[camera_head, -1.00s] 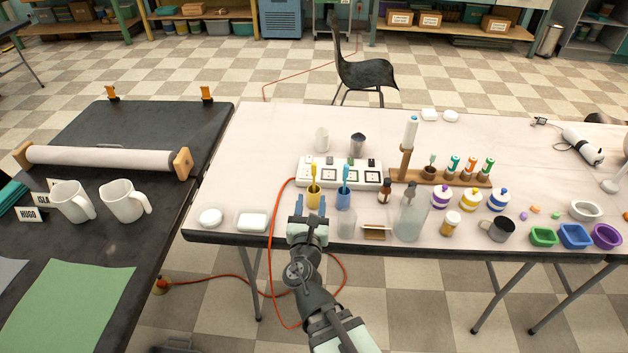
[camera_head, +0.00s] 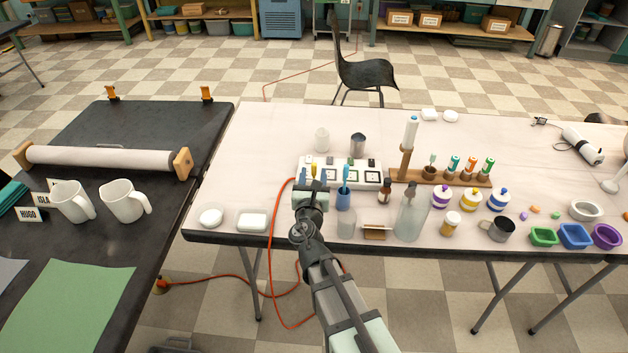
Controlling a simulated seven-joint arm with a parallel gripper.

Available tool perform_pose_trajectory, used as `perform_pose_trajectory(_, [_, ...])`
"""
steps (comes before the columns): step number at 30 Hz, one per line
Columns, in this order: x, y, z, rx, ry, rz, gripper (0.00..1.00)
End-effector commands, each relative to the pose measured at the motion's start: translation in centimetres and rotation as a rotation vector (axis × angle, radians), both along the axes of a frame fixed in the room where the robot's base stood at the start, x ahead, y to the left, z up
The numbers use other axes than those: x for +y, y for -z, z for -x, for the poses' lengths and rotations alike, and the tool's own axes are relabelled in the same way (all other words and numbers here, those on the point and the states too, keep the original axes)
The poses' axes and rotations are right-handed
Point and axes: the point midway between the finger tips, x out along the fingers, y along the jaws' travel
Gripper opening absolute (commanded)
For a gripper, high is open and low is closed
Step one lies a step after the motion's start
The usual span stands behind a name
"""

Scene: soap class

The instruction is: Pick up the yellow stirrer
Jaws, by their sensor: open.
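The yellow stirrer (camera_head: 314,171) shows only as a small yellow tip between my gripper's fingers. My gripper (camera_head: 313,181) is open, with one finger to the left and one to the right of the stirrer in the picture. I cannot tell whether either finger touches it. The yellow cup that the stirrer stands in is hidden behind my gripper. A blue cup (camera_head: 344,200) holding a blue stirrer (camera_head: 345,175) stands just to the right of my gripper.
A white power strip (camera_head: 368,178) lies just behind the cups. White soaps (camera_head: 252,220) lie at the left front.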

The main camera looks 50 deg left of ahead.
Motion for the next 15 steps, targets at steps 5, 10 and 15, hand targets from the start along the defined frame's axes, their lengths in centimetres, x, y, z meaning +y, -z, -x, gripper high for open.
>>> perform_pose_trajectory(5, [2.1,0.1,-1.8,-0.001,0.002,-0.001,0.47])
perform_pose_trajectory(10, [2.6,0.1,-2.4,0.000,0.001,0.000,0.47])
perform_pose_trajectory(15, [2.5,0.1,-2.4,0.000,0.000,0.000,0.46])
